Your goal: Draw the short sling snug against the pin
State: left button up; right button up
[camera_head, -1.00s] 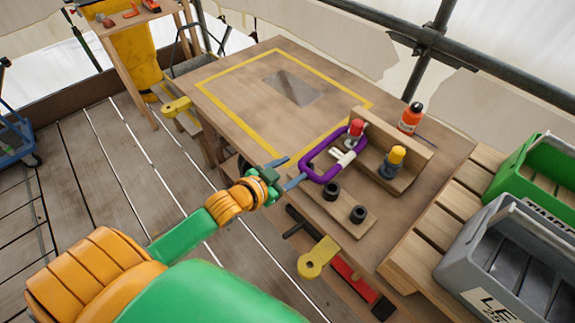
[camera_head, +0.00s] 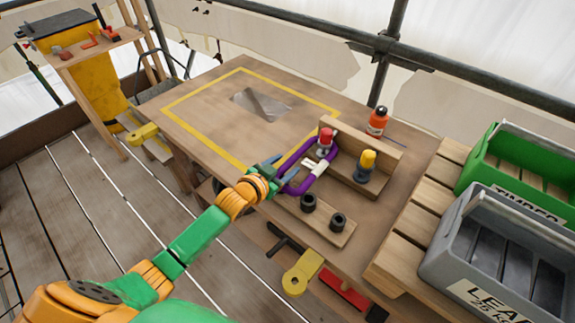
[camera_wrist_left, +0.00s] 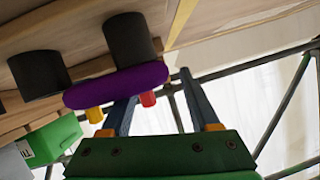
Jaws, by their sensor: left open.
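The purple sling (camera_head: 297,188) is a closed loop with a pale cream section (camera_head: 318,168). Its far end is at the red-topped pin (camera_head: 326,136) on the wooden stand, and its near end reaches toward my left gripper. My left gripper (camera_head: 277,174) is open at the sling's near end; its fingers are spread. In the left wrist view the sling (camera_wrist_left: 115,84) crosses just beyond the finger tips, overlapping the left finger. I cannot tell whether a finger touches it. A yellow-topped pin (camera_head: 367,161) stands to the right on the same stand. My right gripper is out of view.
Two black cylinders (camera_head: 309,201) (camera_head: 337,222) stand on a board in front of the stand. Grey (camera_head: 465,255) and green (camera_head: 480,165) crates are at the right. The yellow-outlined table area (camera_head: 205,112) is mostly clear.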

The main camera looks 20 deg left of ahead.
pick_arm(q)
jog(key=shift+x, duration=1.25)
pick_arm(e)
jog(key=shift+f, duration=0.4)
pick_arm(q)
grip_shut()
